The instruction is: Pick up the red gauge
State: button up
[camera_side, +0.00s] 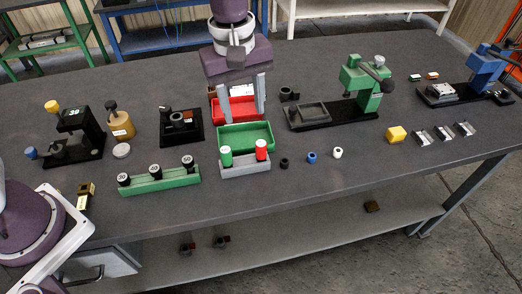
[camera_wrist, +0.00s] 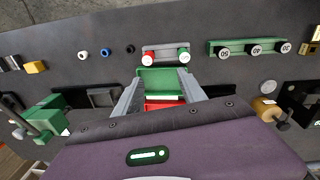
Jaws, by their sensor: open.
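My gripper (camera_side: 244,117) is open and empty, pointing down over the red and green trays, behind the holder. Its fingers also show in the wrist view (camera_wrist: 160,78), apart from the red gauge.
A green open tray (camera_side: 245,137) lies right behind the holder, and a red tray (camera_side: 216,110) behind that. A green block with several black knobs (camera_side: 160,182) is at the left. Small black, blue and white rings (camera_side: 311,158) lie to the right. Black-based fixtures flank the trays.

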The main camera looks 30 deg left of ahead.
jog(key=n, duration=0.1)
send_over(261, 143)
jog(key=shift+g, duration=0.4)
jog(key=f, duration=0.5)
jog(key=shift+s+a+f, duration=0.1)
jog(key=shift+s, duration=0.15)
jog(key=shift+n, duration=0.3)
jog(key=f, duration=0.7)
jog(key=shift+w+f, duration=0.15)
jog(key=shift+w, duration=0.1)
grip_shut()
